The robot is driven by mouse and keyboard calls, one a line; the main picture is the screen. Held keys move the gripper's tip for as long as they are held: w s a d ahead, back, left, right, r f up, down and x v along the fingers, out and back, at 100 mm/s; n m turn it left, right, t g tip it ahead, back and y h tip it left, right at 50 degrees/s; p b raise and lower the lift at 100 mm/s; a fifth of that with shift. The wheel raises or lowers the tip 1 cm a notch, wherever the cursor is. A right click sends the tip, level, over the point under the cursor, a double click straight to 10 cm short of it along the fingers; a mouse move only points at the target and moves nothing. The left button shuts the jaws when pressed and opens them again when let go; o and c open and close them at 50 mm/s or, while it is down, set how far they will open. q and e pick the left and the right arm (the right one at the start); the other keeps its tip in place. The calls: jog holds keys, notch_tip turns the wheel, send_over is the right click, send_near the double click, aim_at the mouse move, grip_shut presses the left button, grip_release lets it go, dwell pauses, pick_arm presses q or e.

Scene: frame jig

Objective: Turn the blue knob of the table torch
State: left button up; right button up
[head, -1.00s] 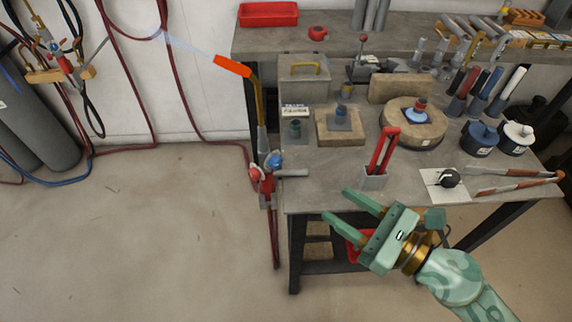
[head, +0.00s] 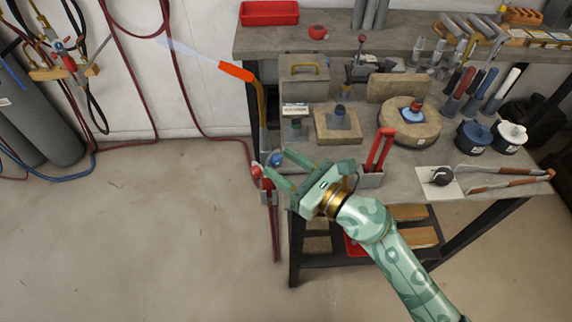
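The table torch (head: 263,112) stands upright at the table's left edge, with an orange tip (head: 236,71) and a pale blue flame pointing up and left. Its blue knob (head: 276,159) shows just above my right gripper's fingers, and its red knob (head: 256,171) is to the left. My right gripper (head: 275,168) is open, with its two green fingers pointing left at the torch's valve body. One fingertip is close beside the blue knob; I cannot tell whether they touch. The fingers hide part of the torch's lower body. My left gripper is not in view.
The grey workbench (head: 395,190) holds a red-handled tool in a holder (head: 380,150), a round stone block (head: 410,128) and a black knob on a white card (head: 441,177). Another torch (head: 65,62) hangs on the wall by gas cylinders (head: 45,120). Floor at left is clear.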

jog(key=c, duration=0.9)
jog(key=shift+o, duration=0.2)
jog(key=shift+m, duration=0.4)
jog(key=shift+r+m+p, duration=0.1)
jog(key=shift+m+p, duration=0.5)
jog(key=m+p, duration=0.1)
jog(key=m, duration=0.1)
jog(key=shift+m, duration=0.3)
jog(key=m+p, duration=0.2)
jog(key=m, duration=0.2)
jog(key=shift+m+t, duration=0.3)
jog(key=shift+m+p, duration=0.65)
jog(key=shift+m, duration=1.05)
